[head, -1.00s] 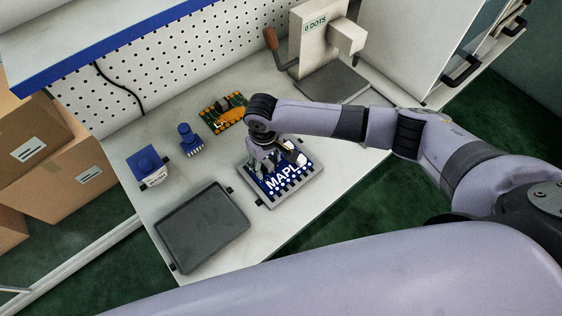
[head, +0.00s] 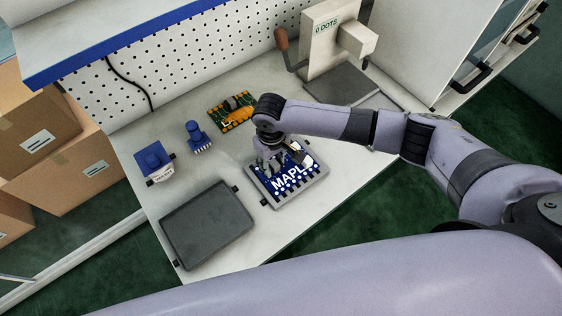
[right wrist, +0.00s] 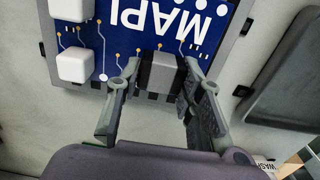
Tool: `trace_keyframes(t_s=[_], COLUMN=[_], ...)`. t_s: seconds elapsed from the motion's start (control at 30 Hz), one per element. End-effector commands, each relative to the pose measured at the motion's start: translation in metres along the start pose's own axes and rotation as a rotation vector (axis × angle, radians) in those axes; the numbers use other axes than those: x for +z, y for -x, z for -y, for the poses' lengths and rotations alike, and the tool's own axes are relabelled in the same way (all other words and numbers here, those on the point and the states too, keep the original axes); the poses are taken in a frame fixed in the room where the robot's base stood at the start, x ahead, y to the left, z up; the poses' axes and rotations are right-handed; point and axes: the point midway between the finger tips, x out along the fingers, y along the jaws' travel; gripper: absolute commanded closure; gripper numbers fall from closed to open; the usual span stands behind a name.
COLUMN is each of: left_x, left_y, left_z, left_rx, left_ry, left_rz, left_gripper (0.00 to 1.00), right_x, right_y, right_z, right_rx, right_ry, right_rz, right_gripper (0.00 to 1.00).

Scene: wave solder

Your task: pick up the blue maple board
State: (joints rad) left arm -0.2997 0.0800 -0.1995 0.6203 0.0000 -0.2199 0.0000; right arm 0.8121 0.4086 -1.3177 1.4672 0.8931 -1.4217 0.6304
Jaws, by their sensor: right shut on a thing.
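The blue MAPLE board (head: 290,181) lies in a grey tray (head: 305,196) on the bench. In the right wrist view the board (right wrist: 150,42) shows white lettering, white blocks and a grey block at its near edge. My right gripper (head: 282,161) is over the board's far edge. The board still looks flat in the tray. Part of the board is hidden by the gripper. My left gripper is out of view.
An empty dark tray (head: 207,226) is at front left. A blue-topped box (head: 154,161), a blue knobbed tool (head: 197,136) and a green board with orange parts (head: 232,112) stand behind. A lever machine (head: 336,38) is at the back. Cardboard boxes (head: 70,165) are at left.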

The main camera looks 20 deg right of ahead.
Motion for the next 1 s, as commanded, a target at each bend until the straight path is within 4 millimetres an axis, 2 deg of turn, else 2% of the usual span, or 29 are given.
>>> trace_keyframes(t_s=[0.17, 0.33, 0.47, 0.7, 0.8, 1.0], left_x=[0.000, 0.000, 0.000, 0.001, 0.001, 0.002], left_y=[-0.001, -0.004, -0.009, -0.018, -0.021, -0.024], left_z=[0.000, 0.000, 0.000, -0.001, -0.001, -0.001], left_rx=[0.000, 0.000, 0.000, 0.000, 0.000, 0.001], left_ry=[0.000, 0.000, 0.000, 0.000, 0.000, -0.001], left_rz=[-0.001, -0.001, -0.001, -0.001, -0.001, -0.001], left_gripper=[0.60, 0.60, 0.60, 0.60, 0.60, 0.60], right_x=[0.001, 0.000, -0.001, -0.001, -0.001, -0.001], right_y=[0.006, 0.029, 0.061, 0.132, 0.156, 0.189], right_z=[0.000, 0.000, -0.001, 0.000, 0.000, 0.000], right_rx=[0.000, 0.000, 0.000, -0.001, 0.000, 0.000], right_ry=[0.000, 0.002, 0.001, 0.002, 0.001, -0.001], right_rz=[0.003, -0.002, -0.004, -0.005, -0.003, -0.001], right_gripper=[1.00, 1.00, 1.00, 1.00, 1.00, 1.00])
